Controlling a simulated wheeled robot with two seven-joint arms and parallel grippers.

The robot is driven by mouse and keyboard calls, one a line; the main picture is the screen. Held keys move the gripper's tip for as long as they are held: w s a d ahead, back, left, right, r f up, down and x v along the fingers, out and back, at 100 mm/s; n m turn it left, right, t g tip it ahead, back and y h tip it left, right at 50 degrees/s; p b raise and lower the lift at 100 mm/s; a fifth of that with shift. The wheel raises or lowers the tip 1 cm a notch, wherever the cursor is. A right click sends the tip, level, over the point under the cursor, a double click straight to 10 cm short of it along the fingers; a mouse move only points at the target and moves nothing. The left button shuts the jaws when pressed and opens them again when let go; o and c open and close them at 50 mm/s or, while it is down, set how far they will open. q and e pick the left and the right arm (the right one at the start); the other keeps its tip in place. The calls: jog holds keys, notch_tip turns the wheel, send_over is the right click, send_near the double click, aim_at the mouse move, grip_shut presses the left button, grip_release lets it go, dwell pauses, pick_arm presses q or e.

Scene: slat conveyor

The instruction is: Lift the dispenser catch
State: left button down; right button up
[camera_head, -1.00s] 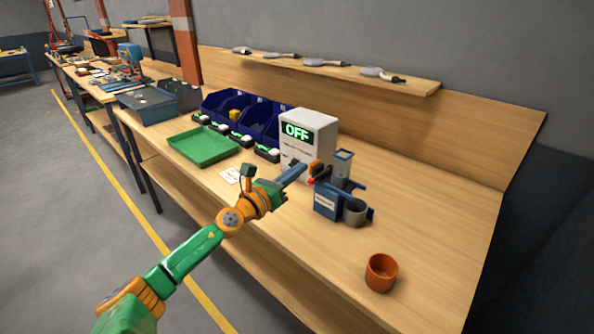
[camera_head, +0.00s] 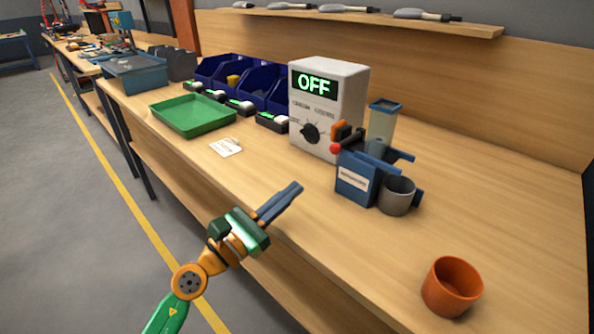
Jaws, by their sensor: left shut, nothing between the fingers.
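The blue dispenser (camera_head: 355,180) stands on the workbench right of centre, with a clear upright hopper (camera_head: 381,128) on top and a grey cup (camera_head: 397,196) at its right side. A red knob (camera_head: 336,149) and an orange part (camera_head: 346,132) show at its upper left; I cannot tell which part is the catch. My left gripper (camera_head: 296,190) is shut and empty, pointing up and right over the bench's front part. It is left of and in front of the dispenser, apart from it. My right gripper is out of view.
A white box (camera_head: 345,89) reading OFF, with a black dial, stands behind the dispenser. An orange cup (camera_head: 452,287) is at the front right. A green tray (camera_head: 194,116), blue bins (camera_head: 257,92) and a white card (camera_head: 226,147) lie left. Bench between gripper and dispenser is clear.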

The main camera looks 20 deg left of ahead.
pick_arm(q)
jog(key=shift+s+d+r, duration=0.15)
jog(key=shift+s+r, duration=0.05)
jog(key=shift+s+d+r, duration=0.25)
jog(key=shift+s, duration=0.05)
jog(key=shift+w+r+p, duration=0.1)
jog(key=shift+w+p, duration=0.15)
jog(key=shift+p, duration=0.05)
jog(key=p, duration=0.2)
send_near(348, 141)
jog(key=w, duration=0.3)
jog(key=w+d, duration=0.1)
jog(key=shift+w+d+f, duration=0.1)
jog(key=shift+w+f, duration=0.1)
jog(key=shift+f, duration=0.15)
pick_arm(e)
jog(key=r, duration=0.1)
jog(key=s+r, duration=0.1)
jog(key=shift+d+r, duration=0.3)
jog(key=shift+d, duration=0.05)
